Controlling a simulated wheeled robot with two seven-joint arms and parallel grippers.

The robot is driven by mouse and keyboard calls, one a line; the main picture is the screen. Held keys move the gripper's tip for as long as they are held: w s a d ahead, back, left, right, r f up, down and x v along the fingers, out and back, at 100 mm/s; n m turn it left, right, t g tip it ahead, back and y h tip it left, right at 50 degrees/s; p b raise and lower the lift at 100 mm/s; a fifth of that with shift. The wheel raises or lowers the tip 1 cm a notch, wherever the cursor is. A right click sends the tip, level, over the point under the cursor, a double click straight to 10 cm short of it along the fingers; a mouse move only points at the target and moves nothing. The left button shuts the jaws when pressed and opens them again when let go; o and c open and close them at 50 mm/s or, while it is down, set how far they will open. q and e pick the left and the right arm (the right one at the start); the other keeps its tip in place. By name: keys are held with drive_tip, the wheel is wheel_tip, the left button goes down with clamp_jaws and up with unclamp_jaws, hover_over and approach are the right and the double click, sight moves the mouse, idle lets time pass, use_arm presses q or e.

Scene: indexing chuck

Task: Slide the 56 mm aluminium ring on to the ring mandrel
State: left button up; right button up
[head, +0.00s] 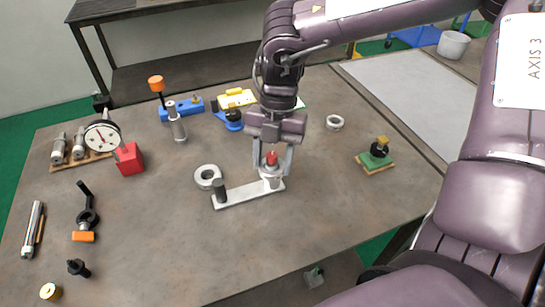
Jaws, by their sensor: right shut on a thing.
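My right gripper (272,172) points down over the right end of a flat metal base plate (245,194). Its fingers are shut on a pale metal ring (269,174), which appears to sit around the red-tipped ring mandrel (271,158) on that plate. The fingers partly hide the ring and the mandrel's lower part, so I cannot tell how far down the ring is. A short dark post (220,190) stands on the plate's left end. My left gripper is not in view.
A loose metal ring (208,177) lies just left of the plate, and another ring (335,122) lies to the right. A red block (129,159), a dial gauge (103,136) and a green-and-black piece (376,156) stand around. The table front centre is clear.

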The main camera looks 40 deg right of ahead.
drive_tip(key=o, duration=1.1)
drive_tip(key=shift+r, duration=0.1)
drive_tip(key=v, duration=0.7)
drive_tip(key=shift+d+r, duration=0.1)
drive_tip(key=shift+r, duration=0.15)
